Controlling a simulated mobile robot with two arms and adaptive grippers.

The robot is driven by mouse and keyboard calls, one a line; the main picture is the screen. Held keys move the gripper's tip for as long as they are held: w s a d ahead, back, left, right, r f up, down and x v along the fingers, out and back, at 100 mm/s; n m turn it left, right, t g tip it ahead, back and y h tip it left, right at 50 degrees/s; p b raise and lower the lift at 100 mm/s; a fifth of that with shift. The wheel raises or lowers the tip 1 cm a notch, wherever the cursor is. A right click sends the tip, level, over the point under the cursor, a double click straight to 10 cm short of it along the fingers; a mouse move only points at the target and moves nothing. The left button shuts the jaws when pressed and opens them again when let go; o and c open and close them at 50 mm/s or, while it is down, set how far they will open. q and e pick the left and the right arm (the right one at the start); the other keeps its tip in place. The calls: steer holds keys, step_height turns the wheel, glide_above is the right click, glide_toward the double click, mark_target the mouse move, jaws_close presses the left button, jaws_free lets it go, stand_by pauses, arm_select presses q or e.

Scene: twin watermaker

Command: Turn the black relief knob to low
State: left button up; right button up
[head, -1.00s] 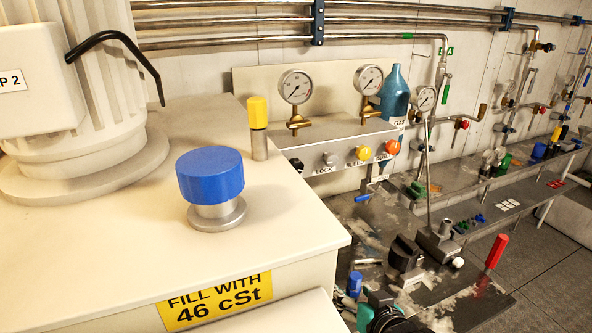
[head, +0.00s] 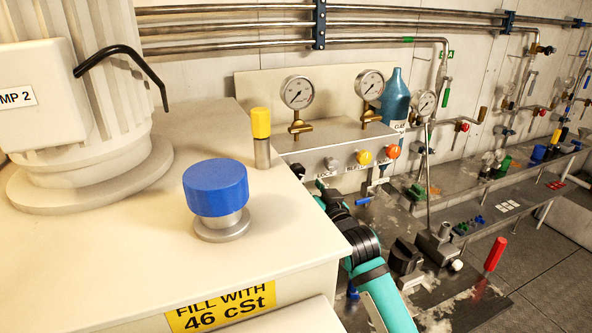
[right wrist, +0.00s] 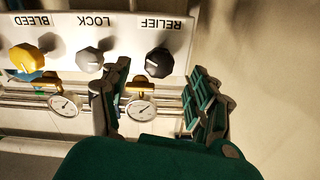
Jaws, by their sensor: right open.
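The black relief knob (right wrist: 158,62) is on the pale control panel (right wrist: 125,20), under the label RELIEF, which appears upside down in the right wrist view. My right gripper (right wrist: 160,72) is open, its green-padded fingers to the left and right of the knob in that view. The knob appears between and beyond the fingertips; I cannot tell whether they touch it. In the head view the knob (head: 298,169) is at the panel's left end, with my right gripper (head: 322,186) just right of it and below. My left gripper is not in view.
The grey lock knob (right wrist: 89,62) is close beside the left finger in the right wrist view. The yellow bleed knob (right wrist: 26,59) is further left. In the head view, a cream cabinet with a blue cap (head: 216,187) stands left of my arm.

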mark_target(298, 176)
steer(key=x, duration=0.6)
steer(key=shift+w+a+p, duration=0.1)
steer(key=shift+w+p, duration=0.2)
steer(key=shift+p, duration=0.1)
steer(key=shift+c, duration=0.2)
steer(key=c, duration=1.1)
